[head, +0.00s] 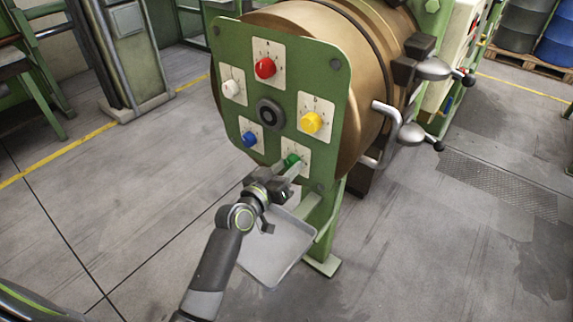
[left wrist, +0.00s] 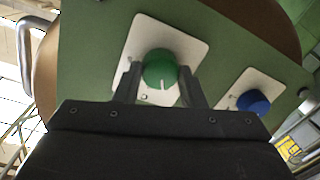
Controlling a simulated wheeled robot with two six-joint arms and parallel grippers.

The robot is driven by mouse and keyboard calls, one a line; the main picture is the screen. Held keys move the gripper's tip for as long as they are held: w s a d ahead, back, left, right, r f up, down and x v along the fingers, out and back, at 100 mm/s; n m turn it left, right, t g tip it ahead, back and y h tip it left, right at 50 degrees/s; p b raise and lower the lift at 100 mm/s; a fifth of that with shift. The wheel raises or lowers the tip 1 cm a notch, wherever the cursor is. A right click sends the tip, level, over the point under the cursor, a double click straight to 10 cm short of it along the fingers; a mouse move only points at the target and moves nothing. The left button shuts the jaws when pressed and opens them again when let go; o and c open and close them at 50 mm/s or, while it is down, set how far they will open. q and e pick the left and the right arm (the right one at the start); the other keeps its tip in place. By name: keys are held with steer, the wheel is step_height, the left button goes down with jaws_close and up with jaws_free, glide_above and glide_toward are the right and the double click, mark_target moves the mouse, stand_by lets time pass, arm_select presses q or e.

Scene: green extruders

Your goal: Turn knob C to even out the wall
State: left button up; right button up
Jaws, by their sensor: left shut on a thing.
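A green plate (head: 232,100) on the front of a brass-coloured drum carries several coloured knobs on white cards. They are a red knob (head: 265,68) at the top, a white knob (head: 231,88) on the left, a yellow knob (head: 312,122) on the right, a blue knob (head: 249,138) lower left and a green knob (head: 291,160) at the bottom. The card letters are too small to tell which is C. My left gripper (head: 284,172) is shut on the green knob. In the left wrist view its fingers flank the green knob (left wrist: 159,69), whose white mark shows. My right gripper is not in view.
A black round hub (head: 269,114) sits mid-plate. A grey tray (head: 275,250) is below the plate, beside the green support leg (head: 322,225). Metal handles (head: 386,130) stick out on the drum's right. The blue knob (left wrist: 252,102) is close by the gripper. Floor at left is clear.

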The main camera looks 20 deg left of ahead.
arm_select(q)
steer(key=n+p, duration=0.2)
steer(key=n, duration=0.3)
steer(key=shift+r, duration=0.15)
steer(key=shift+a+n+p, duration=0.1)
steer(key=shift+n+p, duration=0.6)
steer(key=shift+n, duration=1.5)
steer(key=o, duration=1)
steer(key=shift+g, duration=0.3)
